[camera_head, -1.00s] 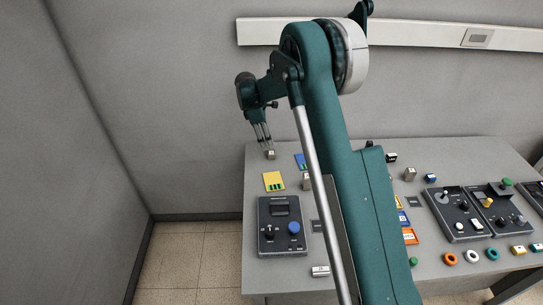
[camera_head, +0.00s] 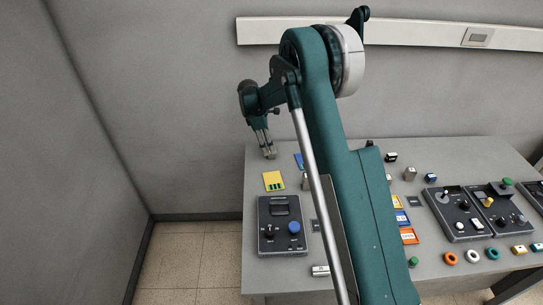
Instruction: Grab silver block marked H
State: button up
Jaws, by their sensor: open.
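My gripper (camera_head: 268,152) is open and points down at the far left corner of the table. Its fingers are low over the spot of a small silver block, which they now largely hide, so I cannot tell whether they touch it or stand around it. Other silver blocks are in view: one at the front edge (camera_head: 320,270), one at the back (camera_head: 409,174), and one partly behind my arm (camera_head: 306,182). The markings are too small to read, so I cannot tell which block bears the H.
A yellow card (camera_head: 273,181) and a dark control box (camera_head: 282,226) with a blue knob stand on the left of the table (camera_head: 262,278). More control panels (camera_head: 459,212), coloured rings and small blocks fill the right. My arm hides the table's middle.

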aim_at(271, 155)
jog(key=shift+x, duration=2.2)
jog(key=shift+s+a, duration=0.1)
jog(key=shift+a, duration=0.05)
jog(key=c, duration=1)
